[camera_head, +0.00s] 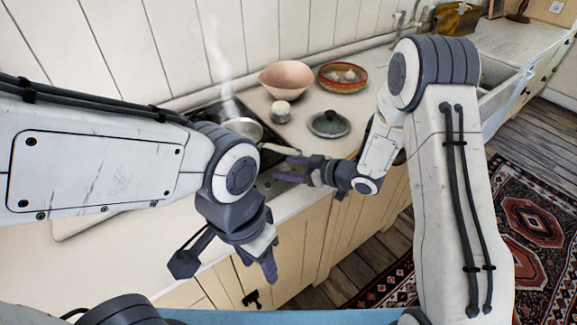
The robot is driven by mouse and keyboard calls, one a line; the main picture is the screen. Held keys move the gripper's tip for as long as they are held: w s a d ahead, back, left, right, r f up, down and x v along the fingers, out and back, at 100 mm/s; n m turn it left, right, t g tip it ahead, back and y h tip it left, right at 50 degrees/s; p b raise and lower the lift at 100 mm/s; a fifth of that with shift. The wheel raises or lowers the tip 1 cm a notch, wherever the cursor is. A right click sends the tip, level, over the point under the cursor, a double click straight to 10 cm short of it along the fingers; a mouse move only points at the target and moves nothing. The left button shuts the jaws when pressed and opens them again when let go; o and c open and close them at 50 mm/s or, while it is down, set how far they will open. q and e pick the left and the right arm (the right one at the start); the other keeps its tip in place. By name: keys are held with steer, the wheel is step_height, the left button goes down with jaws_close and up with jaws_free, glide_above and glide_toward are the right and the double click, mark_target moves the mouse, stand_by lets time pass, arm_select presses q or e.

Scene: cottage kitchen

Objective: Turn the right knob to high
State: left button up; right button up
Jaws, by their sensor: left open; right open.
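The stove (206,112) is a dark hob set in the counter, partly hidden behind my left arm. A steaming pan (240,130) with a pale handle stands on it. My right gripper (290,169) is open at the front right of the stove, with its fingers pointing left over the stove's front part. I cannot make out the right knob; the gripper and my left arm cover much of that area. My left gripper (228,264) is open and empty, pointing down in front of the counter's cabinets.
On the counter behind stand a pink bowl (286,79), a small lidded jar (281,112), a patterned bowl with pale round items (343,77) and a dark green lidded dish (329,124). A sink (496,78) is farther right. A patterned rug (540,220) lies on the floor.

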jaws_close()
steer(key=shift+w+r+n+g+y+p, duration=0.15)
steer(key=shift+r+n+g+y+p, duration=0.05)
steer(key=shift+n+g+y+p, duration=0.4)
steer(key=shift+f+n+g+y+p, duration=0.1)
steer(key=shift+n+g+y+p, duration=0.3)
steer(key=shift+n+g, duration=0.5)
jaws_free()
steer(key=shift+d, duration=0.15)
